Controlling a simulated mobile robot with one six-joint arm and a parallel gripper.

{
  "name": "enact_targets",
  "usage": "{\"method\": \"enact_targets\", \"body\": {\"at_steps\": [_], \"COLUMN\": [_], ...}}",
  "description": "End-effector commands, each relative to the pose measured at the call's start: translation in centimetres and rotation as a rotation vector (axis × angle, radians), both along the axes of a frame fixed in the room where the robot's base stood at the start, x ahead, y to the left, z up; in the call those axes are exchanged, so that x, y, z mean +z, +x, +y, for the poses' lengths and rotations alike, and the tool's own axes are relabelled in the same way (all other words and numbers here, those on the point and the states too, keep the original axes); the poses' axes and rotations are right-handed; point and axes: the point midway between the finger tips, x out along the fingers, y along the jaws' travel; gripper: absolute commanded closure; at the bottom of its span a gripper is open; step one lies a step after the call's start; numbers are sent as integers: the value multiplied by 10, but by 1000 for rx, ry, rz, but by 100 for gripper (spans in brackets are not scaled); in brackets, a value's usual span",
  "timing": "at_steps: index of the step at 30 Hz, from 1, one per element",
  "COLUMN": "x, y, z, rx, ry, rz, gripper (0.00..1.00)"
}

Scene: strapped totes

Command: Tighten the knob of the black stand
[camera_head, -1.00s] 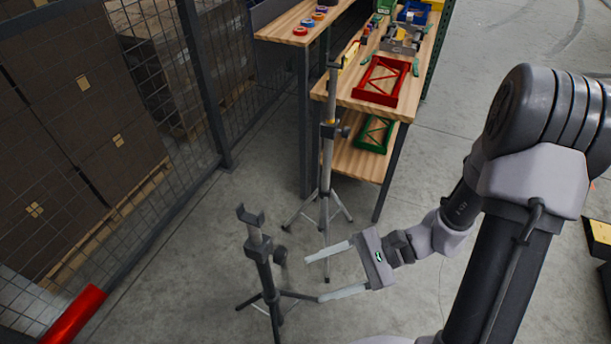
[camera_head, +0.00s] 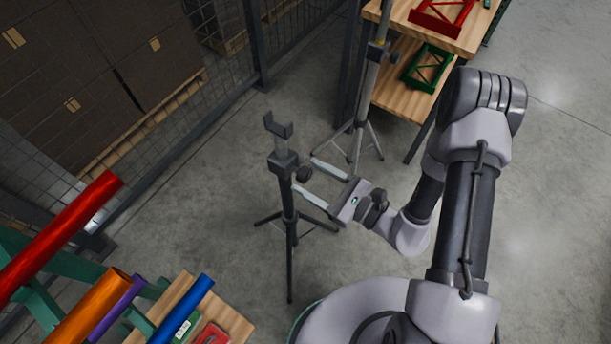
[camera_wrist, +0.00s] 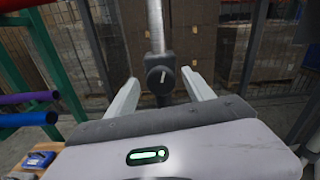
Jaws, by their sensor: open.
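The black stand (camera_head: 290,215) stands upright on its tripod legs in the middle of the head view, with a forked top. Its dark round knob (camera_head: 303,174) sticks out on the right side of the collar. My gripper (camera_head: 304,177) is open, and its two pale fingers point at the stand with the knob between or just beyond the tips. In the wrist view the knob (camera_wrist: 161,77) shows face-on between the fingers, with a pale mark on it. Contact between fingers and knob does not show.
A silver-grey stand (camera_head: 366,100) stands close behind my gripper, beside a wooden shelf (camera_head: 408,93) with red and green frames. A mesh fence (camera_head: 254,50) runs behind. Coloured tubes on a rack (camera_head: 65,235) are at lower left. Grey floor is clear at right.

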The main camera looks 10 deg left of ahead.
Motion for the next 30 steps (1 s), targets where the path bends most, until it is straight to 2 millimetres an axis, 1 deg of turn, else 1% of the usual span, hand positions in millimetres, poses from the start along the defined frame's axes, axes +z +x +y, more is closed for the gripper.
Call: {"method": "enact_targets", "body": {"at_steps": [1, 3, 6, 14, 18, 23, 24, 30], "x": [-1, 0, 0, 1, 1, 1, 1, 1], "y": [2, 5, 7, 8, 8, 8, 8, 8], "z": [7, 13, 18, 19, 19, 19, 19, 18], "rx": [3, 2, 1, 0, 0, 0, 0, 0], "ry": [0, 0, 0, 1, 1, 1, 1, 8], "rz": [-2, -3, -2, 0, 0, 0, 0, 17], "gripper": [39, 39, 39, 39, 67, 98, 100, 100]}}
